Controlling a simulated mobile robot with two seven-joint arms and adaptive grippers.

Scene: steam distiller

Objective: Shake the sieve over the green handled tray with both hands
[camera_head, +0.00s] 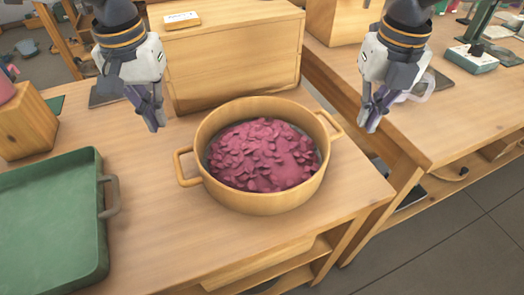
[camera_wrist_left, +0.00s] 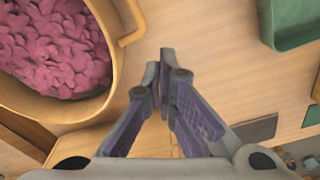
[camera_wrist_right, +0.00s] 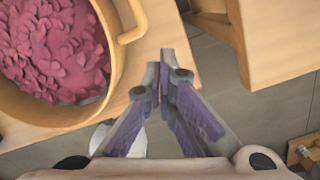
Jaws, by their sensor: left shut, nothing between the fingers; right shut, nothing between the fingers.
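The sieve (camera_head: 243,199) is a round, tan, wooden-looking vessel with a loop handle on each side, resting on the table and filled with pink-red petals (camera_head: 262,155). The green handled tray (camera_head: 50,225) lies on the table at the left, empty, with a grey handle (camera_head: 109,197) on its right side. My left gripper (camera_head: 155,122) is shut and empty, above and behind the sieve's left handle (camera_head: 186,168). My right gripper (camera_head: 370,122) is shut and empty, to the right of the sieve's right handle (camera_head: 331,124). Neither touches the sieve. The sieve's bottom is hidden by petals.
A wooden box (camera_head: 235,55) stands behind the sieve. A wooden block (camera_head: 28,120) stands at the back left. A second table (camera_head: 450,110) is at the right, with a gap between. The table between tray and sieve is clear.

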